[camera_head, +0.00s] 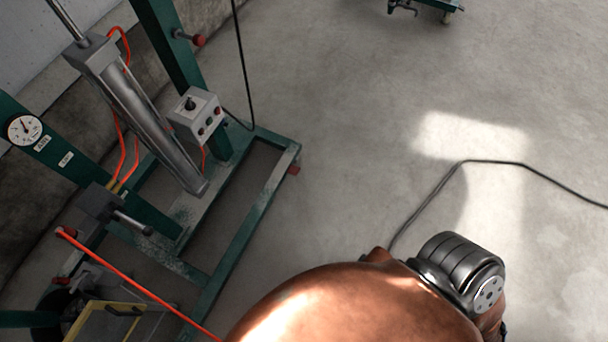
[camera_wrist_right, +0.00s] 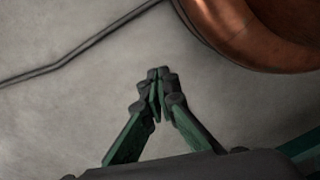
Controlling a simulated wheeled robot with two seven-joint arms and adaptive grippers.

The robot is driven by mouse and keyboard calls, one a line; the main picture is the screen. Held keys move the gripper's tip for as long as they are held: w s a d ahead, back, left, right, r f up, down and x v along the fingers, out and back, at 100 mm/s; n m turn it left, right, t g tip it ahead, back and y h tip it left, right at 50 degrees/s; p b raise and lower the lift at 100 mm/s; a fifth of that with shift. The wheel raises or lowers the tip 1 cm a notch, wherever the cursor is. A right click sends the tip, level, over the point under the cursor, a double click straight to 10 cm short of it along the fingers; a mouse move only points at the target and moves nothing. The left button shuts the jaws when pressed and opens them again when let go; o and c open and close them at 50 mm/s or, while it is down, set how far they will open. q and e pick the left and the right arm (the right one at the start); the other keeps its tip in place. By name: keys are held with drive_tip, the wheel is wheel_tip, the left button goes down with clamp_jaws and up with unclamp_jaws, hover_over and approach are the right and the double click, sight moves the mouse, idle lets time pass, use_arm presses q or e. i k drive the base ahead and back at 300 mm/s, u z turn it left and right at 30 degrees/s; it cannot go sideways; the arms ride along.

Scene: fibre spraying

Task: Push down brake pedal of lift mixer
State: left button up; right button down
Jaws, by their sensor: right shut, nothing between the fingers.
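The lift mixer (camera_head: 243,237) stands at the left of the head view, with a green frame, a grey metal cylinder (camera_head: 140,110) and a grey control box (camera_head: 197,115). A small red part (camera_head: 293,170) sticks out low at the right corner of its base; it may be the brake pedal, but it is too small to tell. My right gripper (camera_wrist_right: 160,76) shows only in the right wrist view, its green and dark fingers shut and empty above the floor. The mixer's pedal is not recognisable in that view. My left gripper is out of view.
A black cable (camera_head: 437,192) crosses the concrete floor. Another dark cable (camera_head: 241,60) hangs beside the mixer. A pressure gauge (camera_head: 24,130) sits on the frame. Part of another green wheeled object (camera_head: 440,5) shows at the top right. The floor in the middle is otherwise clear.

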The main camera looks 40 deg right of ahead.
sight(293, 170)
drive_tip(key=k, duration=0.3)
drive_tip(key=u, duration=1.2)
drive_tip(key=i, duration=1.1)
drive_tip(key=z, duration=1.8)
